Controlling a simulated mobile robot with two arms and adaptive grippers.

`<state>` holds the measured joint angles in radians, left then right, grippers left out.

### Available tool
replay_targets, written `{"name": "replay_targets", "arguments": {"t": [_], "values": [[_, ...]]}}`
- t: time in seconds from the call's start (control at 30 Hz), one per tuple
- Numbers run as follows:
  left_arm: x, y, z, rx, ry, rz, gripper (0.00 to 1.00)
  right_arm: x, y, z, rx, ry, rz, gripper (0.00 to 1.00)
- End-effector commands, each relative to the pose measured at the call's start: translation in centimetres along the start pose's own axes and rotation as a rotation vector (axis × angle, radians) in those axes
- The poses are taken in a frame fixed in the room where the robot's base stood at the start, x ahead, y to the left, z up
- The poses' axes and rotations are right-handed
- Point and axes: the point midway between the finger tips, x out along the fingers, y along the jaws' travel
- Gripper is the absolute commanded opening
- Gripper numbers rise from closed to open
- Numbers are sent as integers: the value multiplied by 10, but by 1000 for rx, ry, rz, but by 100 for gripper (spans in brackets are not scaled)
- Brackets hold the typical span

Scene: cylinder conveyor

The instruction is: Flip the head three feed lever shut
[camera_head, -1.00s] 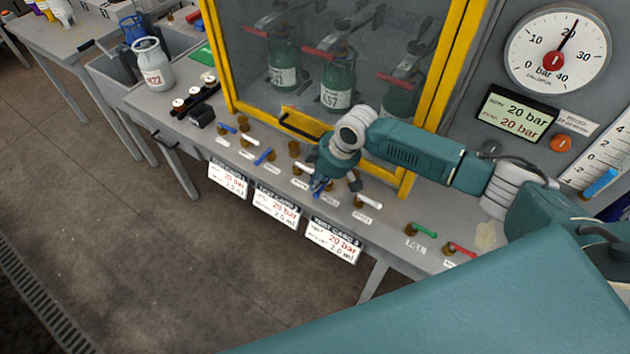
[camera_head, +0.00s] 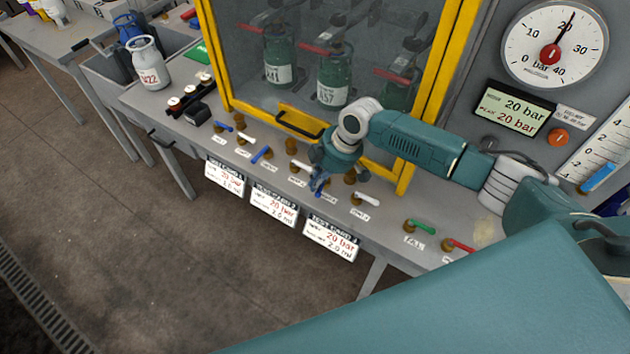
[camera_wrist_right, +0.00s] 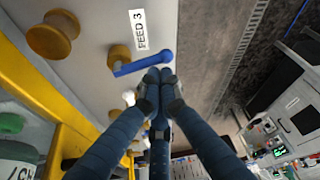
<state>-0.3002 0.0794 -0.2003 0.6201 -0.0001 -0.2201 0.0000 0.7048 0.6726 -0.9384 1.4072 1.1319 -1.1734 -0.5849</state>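The feed three lever (camera_wrist_right: 146,63) is a blue handle on a brass-coloured valve body, beside a white FEED 3 label (camera_wrist_right: 138,30), in the right wrist view. My right gripper (camera_wrist_right: 158,76) has its dark fingers brought together, with the tips right beside the handle's free end. Nothing is clearly held between them, and I cannot tell whether they touch the handle. In the head view my right gripper (camera_head: 322,184) points down at the bench's front row of valves and partly hides this lever. My left gripper is not in view.
Along the bench (camera_head: 385,225) stand more levers: a white one (camera_head: 366,199), a green one (camera_head: 420,228) and a red one (camera_head: 459,246). A yellow-framed cabinet (camera_head: 216,55) with green cylinders stands behind. Test cards (camera_head: 331,240) hang at the front edge.

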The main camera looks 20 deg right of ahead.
Motion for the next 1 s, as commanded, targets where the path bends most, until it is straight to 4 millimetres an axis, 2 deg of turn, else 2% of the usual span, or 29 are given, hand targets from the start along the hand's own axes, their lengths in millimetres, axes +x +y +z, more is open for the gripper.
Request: {"name": "replay_targets", "arguments": {"t": [1.0], "values": [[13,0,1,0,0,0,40,-3,-3,12,-226,-3,-84,0]]}}
